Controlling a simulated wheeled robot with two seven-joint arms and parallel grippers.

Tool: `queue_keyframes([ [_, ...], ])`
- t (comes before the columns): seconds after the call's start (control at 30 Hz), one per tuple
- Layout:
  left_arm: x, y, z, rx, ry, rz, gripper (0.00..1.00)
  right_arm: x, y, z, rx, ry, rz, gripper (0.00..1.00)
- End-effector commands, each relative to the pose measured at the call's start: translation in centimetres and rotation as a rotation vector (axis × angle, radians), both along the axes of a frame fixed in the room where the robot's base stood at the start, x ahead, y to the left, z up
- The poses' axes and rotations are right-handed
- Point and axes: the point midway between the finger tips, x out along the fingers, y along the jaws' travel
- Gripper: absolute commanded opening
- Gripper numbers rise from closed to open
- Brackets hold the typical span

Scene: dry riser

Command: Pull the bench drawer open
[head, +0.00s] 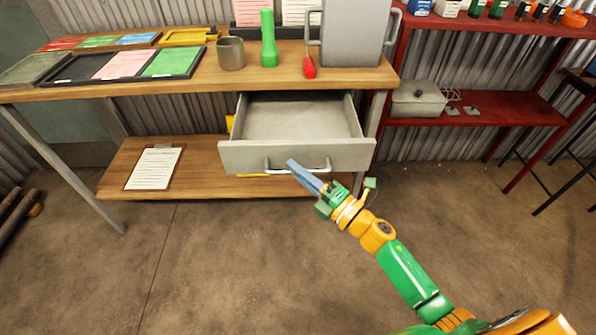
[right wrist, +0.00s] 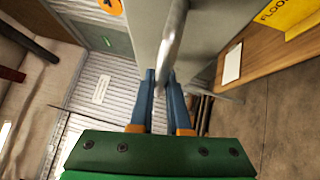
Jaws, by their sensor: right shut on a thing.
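The bench drawer (head: 301,133) is grey and stands pulled out from under the wooden bench top (head: 200,79). Its inside shows and looks empty. A metal bar handle (head: 272,170) runs across its front. My right gripper (head: 293,166) is at the handle, with its blue fingers shut on the bar. In the right wrist view the handle (right wrist: 172,45) passes between the two fingers (right wrist: 160,82), close to the drawer front. My left gripper is in neither view.
On the bench stand a grey mug (head: 230,53), a green torch-like object (head: 268,40), a small red item (head: 309,67) and a large grey container (head: 355,32). A clipboard (head: 154,168) lies on the lower shelf. A red rack (head: 480,108) stands right. The floor in front is clear.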

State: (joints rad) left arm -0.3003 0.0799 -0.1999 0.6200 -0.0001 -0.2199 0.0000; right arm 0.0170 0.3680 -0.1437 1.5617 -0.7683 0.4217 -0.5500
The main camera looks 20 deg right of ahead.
Motion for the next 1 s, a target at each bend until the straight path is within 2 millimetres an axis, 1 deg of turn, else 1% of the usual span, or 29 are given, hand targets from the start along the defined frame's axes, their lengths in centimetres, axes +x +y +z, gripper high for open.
queue_keyframes([
  [0.03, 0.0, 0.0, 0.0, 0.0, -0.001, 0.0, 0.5, 0.0, 0.0, 0.0, 0.0, -0.001, 0.001, 0.0],
  [0.07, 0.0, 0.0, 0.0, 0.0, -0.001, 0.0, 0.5, 0.0, 0.0, 0.0, 0.0, -0.001, 0.001, 0.23],
  [0.1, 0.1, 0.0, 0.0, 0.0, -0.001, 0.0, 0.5, 0.0, 0.0, 0.0, 0.0, -0.001, 0.001, 0.34],
  [0.13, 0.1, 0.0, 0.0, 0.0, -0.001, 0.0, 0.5, 0.0, 0.0, 0.0, 0.0, -0.001, 0.001, 0.42],
  [0.17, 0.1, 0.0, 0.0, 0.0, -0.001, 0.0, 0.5, 0.0, 0.0, 0.0, 0.0, -0.001, 0.001, 0.45],
  [0.4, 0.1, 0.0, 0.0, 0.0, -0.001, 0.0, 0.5, 0.0, 0.0, 0.0, 0.0, 0.0, 0.0, 0.45],
  [0.47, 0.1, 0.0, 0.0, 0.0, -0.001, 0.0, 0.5, -0.3, -0.2, -0.1, 0.0, 0.001, 0.0, 0.45],
  [0.57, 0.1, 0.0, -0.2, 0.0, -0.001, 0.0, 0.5, -1.8, -1.0, -0.5, -0.001, 0.004, 0.0, 0.45],
  [0.7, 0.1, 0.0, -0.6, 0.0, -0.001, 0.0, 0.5, -4.5, -2.5, -0.9, -0.002, 0.003, 0.001, 0.45],
  [0.8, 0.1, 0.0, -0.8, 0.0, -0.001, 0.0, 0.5, -5.7, -3.2, -1.1, 0.0, 0.002, 0.001, 0.45],
  [0.9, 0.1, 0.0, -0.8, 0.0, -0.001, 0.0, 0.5, -6.1, -3.5, -1.0, 0.0, 0.0, 0.001, 0.45],
  [1.0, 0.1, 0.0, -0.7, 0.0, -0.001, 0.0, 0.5, -6.1, -3.5, -1.0, 0.0, 0.0, 0.001, 0.45],
])
